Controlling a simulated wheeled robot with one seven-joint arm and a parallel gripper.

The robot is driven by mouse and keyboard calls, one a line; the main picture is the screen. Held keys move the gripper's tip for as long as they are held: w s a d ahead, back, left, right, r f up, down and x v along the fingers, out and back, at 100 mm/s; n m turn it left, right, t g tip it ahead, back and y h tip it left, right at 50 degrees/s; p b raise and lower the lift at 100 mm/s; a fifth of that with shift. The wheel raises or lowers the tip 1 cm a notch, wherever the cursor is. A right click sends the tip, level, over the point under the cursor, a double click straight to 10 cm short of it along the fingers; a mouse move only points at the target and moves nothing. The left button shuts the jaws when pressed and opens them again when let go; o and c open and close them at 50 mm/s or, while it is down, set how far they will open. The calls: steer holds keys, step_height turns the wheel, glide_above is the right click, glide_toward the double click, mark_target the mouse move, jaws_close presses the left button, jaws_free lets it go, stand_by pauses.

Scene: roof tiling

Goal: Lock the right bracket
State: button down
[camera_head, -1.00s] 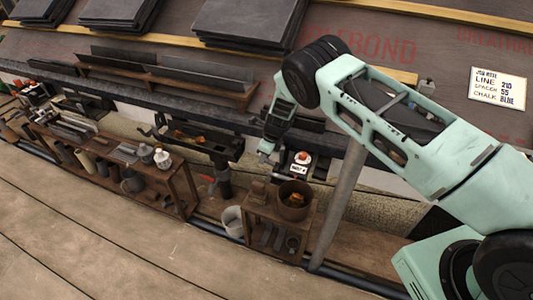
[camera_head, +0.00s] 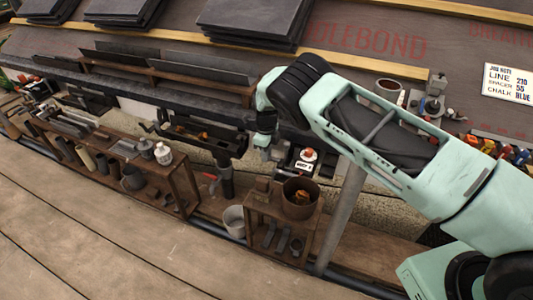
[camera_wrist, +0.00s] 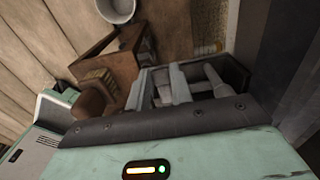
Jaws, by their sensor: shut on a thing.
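My gripper (camera_head: 263,146) points down at the front edge of the roof, at the right end of a dark hanging metal tray (camera_head: 205,131). In the wrist view its grey fingers (camera_wrist: 172,84) are close together inside a dark frame. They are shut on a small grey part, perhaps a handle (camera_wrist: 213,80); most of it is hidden. I cannot tell for sure which part is the right bracket or how its lock stands. A red-topped white device with a label (camera_head: 306,160) sits just right of my gripper.
Below are a wooden shelf of tools (camera_head: 180,183), a white bucket (camera_head: 234,221) and a wooden crate (camera_head: 257,213) with a brown pot (camera_head: 300,198). A grey pole (camera_head: 345,205) stands right of the gripper. Slate stacks (camera_head: 252,20) lie on the roof.

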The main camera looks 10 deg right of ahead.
steer(key=c, duration=1.2)
jaws_free()
steer(key=shift+d+f, duration=0.1)
steer(key=shift+c, duration=0.2)
step_height(320, 180, up, 18)
steer(key=p, duration=0.3)
steer(key=shift+f+p, duration=0.25)
steer(key=shift+p, duration=0.1)
